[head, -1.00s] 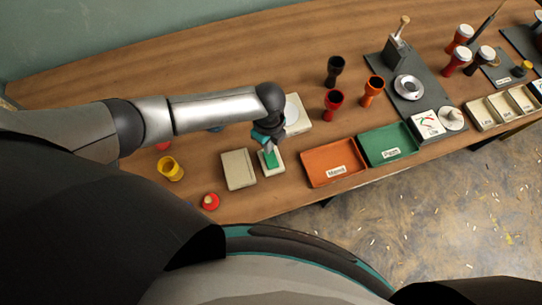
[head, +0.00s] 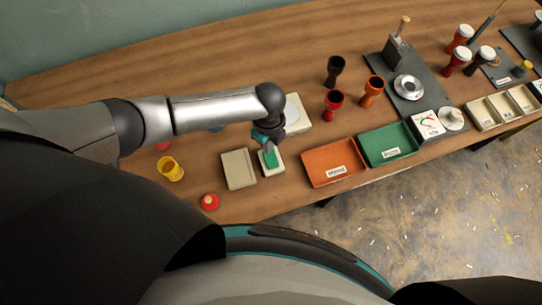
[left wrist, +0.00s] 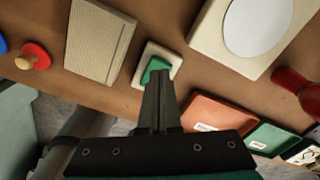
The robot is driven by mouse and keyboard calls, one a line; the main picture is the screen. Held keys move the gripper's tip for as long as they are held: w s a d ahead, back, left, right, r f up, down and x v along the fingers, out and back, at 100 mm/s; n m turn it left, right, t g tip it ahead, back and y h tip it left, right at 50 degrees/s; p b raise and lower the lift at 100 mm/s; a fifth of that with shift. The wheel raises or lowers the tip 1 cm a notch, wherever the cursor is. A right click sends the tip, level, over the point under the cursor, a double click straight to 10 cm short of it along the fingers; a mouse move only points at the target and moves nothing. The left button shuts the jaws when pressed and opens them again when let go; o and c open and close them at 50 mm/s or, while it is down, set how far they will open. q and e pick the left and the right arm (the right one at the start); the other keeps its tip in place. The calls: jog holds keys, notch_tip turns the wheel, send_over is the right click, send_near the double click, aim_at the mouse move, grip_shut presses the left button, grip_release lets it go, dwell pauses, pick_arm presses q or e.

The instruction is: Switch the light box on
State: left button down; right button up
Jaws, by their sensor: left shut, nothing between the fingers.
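A pale box with a round white disc (head: 292,110), which looks like the light box, stands behind my left gripper; its disc also shows in the left wrist view (left wrist: 258,24). In front of it is a small white switch block (head: 277,169) with a green rocker (head: 271,160). My left gripper (head: 268,146) is shut and empty, its tips at the green rocker. In the left wrist view the fingertips (left wrist: 159,76) overlap the rocker (left wrist: 152,66); I cannot tell whether they touch it. My right gripper is not in view.
A beige ribbed panel (head: 238,169) lies left of the switch. A yellow cup (head: 171,169) and a red knobbed piece (head: 209,202) are farther left. An orange tray (head: 334,161) and a green tray (head: 387,144) lie to the right. Goblet drums (head: 333,102) stand behind them.

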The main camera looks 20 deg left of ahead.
pick_arm(q)
jog(key=shift+f+b, duration=0.85)
jog(key=shift+f, duration=0.3)
dwell(0.4)
jog(key=shift+r, duration=0.2)
notch_tip(320, 180, up, 7)
jog(key=p, duration=0.7)
jog(key=shift+p, duration=0.3)
jog(key=shift+f, duration=0.1)
